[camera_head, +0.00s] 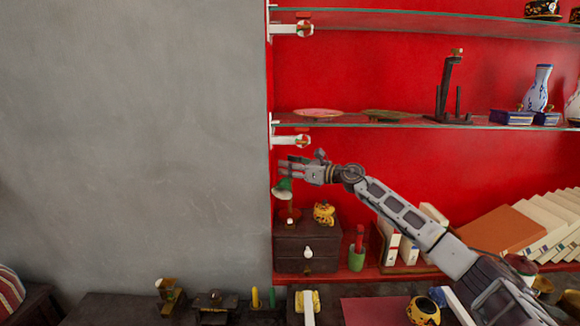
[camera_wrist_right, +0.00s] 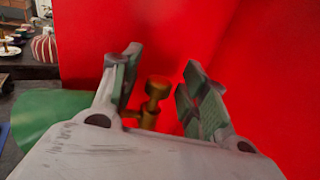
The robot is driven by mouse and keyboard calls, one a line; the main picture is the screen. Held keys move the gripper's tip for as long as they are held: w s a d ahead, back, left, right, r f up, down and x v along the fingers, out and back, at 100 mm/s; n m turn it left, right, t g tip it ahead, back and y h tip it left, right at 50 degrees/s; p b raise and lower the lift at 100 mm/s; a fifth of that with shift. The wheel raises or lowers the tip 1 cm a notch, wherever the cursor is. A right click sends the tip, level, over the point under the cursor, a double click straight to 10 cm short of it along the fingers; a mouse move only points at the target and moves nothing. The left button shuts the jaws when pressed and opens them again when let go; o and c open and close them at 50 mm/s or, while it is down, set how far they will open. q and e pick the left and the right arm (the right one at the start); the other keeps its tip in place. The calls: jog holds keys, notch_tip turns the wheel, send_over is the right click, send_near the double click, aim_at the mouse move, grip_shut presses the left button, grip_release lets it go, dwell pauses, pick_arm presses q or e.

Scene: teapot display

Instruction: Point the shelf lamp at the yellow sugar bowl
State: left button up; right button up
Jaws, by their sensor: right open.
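The shelf lamp has a green shade (camera_head: 283,188) and stands on the small dark cabinet (camera_head: 288,243), its shade tilted down. A yellow pot with dark markings (camera_head: 323,213), which looks like the sugar bowl, sits beside the lamp on the cabinet, to its right. My right gripper (camera_head: 288,168) is at the top of the lamp, just above the shade. In the right wrist view my right gripper (camera_wrist_right: 160,88) is open, with a brass knob (camera_wrist_right: 156,90) between its fingers; contact cannot be told. The green shade (camera_wrist_right: 45,112) shows at left there. My left gripper is out of view.
A glass shelf (camera_head: 400,121) with plates, a dark stand and a blue-white vase (camera_head: 539,88) runs above my right arm. Books (camera_head: 510,230) and a green cup (camera_head: 356,258) stand right of the cabinet. Another yellow-and-black pot (camera_head: 424,309) is on the dark table in front.

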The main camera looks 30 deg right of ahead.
grip_shut()
dwell(0.5)
